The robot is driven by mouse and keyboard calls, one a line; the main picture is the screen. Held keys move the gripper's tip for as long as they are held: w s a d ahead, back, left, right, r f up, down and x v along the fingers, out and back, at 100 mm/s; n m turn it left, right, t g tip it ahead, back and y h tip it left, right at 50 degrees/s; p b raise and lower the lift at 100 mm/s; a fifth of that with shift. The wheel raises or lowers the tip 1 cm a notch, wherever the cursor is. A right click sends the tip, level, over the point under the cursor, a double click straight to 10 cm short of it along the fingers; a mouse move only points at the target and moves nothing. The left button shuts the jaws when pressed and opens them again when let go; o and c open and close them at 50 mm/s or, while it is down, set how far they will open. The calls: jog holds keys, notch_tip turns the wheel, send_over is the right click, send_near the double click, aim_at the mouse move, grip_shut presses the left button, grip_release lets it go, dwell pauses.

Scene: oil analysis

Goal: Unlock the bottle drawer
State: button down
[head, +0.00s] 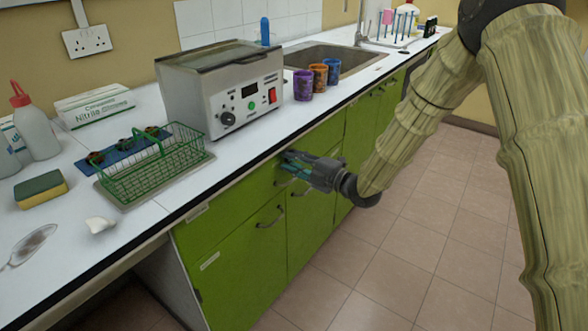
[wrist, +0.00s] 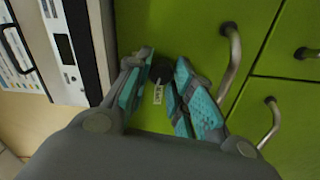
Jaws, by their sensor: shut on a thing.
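My gripper (head: 296,167) is at the upper green drawer front (head: 235,195), just under the worktop edge. In the wrist view my gripper (wrist: 162,75) has its teal-padded fingers closed around a small dark key head (wrist: 161,70) against the green front (wrist: 190,25). A small pale tag (wrist: 158,94) hangs from the key. The key's shaft and the lock are hidden, so I cannot tell how far it is in or turned. A curved metal handle (wrist: 232,58) sits beside the fingers. The drawer front appears closed.
The worktop edge (wrist: 100,40) runs close beside my fingers. Above stand a grey machine (head: 222,95), a green wire basket (head: 152,168) and several mugs (head: 303,86). Other cupboard handles (head: 270,217) stick out below. The tiled floor (head: 400,250) is clear.

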jog(key=shift+f+n+b, duration=0.1)
jog(key=shift+n+b, duration=0.8)
jog(key=shift+n, duration=0.2)
jog(key=c, duration=1.2)
grip_release()
jog(key=shift+c, duration=0.2)
jog(key=v, duration=1.2)
